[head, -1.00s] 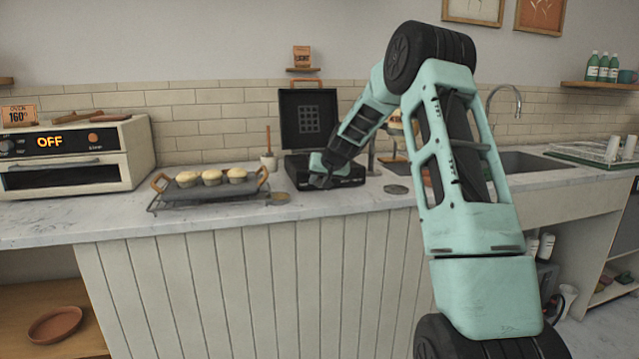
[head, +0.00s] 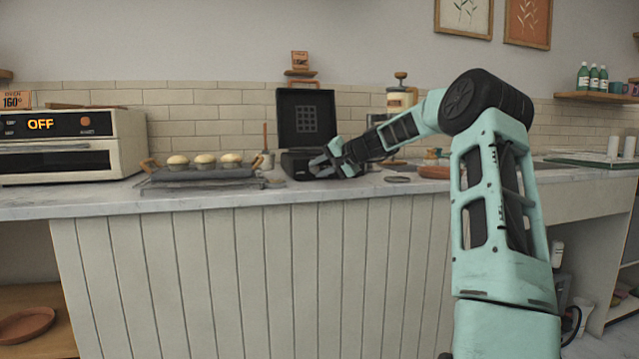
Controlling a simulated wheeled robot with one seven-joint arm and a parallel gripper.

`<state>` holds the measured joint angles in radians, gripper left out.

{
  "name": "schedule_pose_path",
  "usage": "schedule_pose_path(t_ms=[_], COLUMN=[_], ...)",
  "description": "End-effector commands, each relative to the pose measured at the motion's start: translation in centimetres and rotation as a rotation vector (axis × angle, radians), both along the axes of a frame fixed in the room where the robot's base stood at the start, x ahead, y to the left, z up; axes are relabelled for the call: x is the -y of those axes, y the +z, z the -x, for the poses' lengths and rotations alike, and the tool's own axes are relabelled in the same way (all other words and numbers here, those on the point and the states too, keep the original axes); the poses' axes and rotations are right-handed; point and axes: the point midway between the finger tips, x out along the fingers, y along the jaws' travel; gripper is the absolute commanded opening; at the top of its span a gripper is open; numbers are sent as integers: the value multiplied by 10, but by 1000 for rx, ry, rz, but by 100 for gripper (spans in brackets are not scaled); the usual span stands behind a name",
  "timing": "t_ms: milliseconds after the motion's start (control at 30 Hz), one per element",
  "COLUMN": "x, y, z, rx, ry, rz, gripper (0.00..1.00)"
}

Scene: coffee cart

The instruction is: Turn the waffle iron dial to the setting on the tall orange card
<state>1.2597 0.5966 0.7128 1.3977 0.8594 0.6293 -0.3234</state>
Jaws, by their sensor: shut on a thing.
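The black waffle iron (head: 306,108) stands on the counter with its lid raised upright. Its low base (head: 291,160) is partly covered by my gripper. My gripper (head: 318,168) is at the front of the base and is shut on the dial there. The dial itself is hidden behind the fingers, so its setting cannot be read. The tall orange card (head: 299,60) stands on a small wall shelf above the waffle iron. Its print is too small to read for certain.
A tray with several muffins (head: 205,162) stands left of the waffle iron. Farther left is an oven (head: 70,145) reading OFF, with an orange card (head: 16,99) marked 160 on top. A french press (head: 400,98) stands behind my arm. A terracotta dish (head: 434,172) lies to the right.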

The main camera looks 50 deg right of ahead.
Motion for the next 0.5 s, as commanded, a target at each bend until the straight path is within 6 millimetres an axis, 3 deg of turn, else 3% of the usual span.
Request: schedule_pose_path(t_ms=[33,500], x=[1,1], y=[-7,-4], z=[1,1], rx=[15,88], ry=[-1,0], rz=[-26,-148], gripper=[4,4])
